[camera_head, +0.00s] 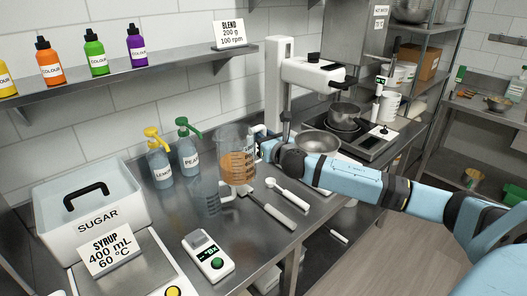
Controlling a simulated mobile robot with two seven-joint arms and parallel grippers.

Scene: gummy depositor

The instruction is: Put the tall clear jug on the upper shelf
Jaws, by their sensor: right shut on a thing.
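The tall clear jug (236,163), with measuring marks and an orange tint in its lower part, is upright near the middle of the head view. My right gripper (262,147) reaches in from the right and is shut on the jug's right side, at what looks like its handle; the fingertips are partly hidden. The jug's base appears to be above the steel counter (325,203). The upper shelf (190,71) runs along the tiled wall at upper left, higher than the jug. My left gripper is not in view.
Several colour bottles (95,52) fill the shelf's left part; a BLEND sign (229,34) stands at its right end, with bare shelf between. Two pump bottles (188,147) stand left of the jug. A mixer (313,75) is behind right, a sugar bin (92,213) front left.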

